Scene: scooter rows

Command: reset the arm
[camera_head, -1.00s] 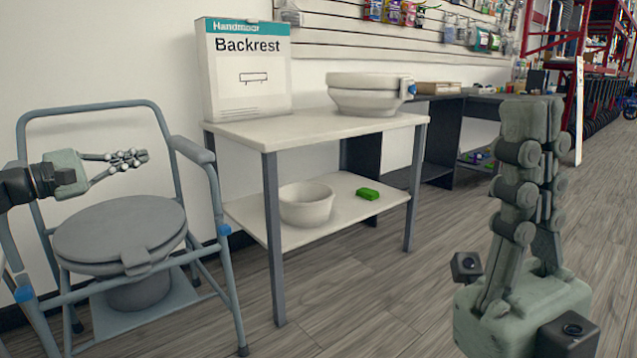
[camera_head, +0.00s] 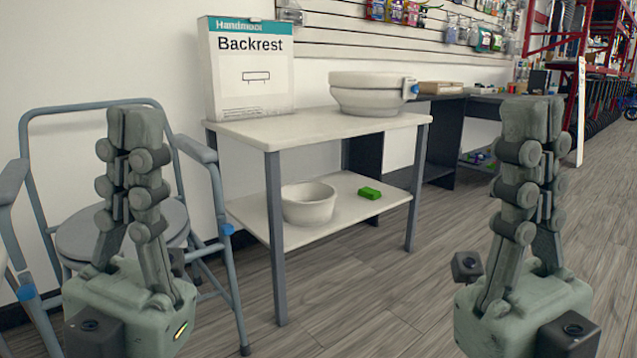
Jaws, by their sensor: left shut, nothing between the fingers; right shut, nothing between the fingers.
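My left gripper (camera_head: 135,125) stands upright at the left of the head view, close to the camera, with its fingers together and nothing between them. It hides part of the commode chair behind it. My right gripper (camera_head: 531,118) stands upright at the right, also close to the camera, with its fingers together and empty. The two grippers are at about the same height, fingertips up. Neither appears to touch anything.
A grey commode chair (camera_head: 95,107) stands at the left. A white two-tier table (camera_head: 285,128) holds a Backrest box (camera_head: 250,75) and a white basin (camera_head: 365,98). Its lower shelf holds a white bowl (camera_head: 308,205) and a green block (camera_head: 369,193). Floor at centre right is clear.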

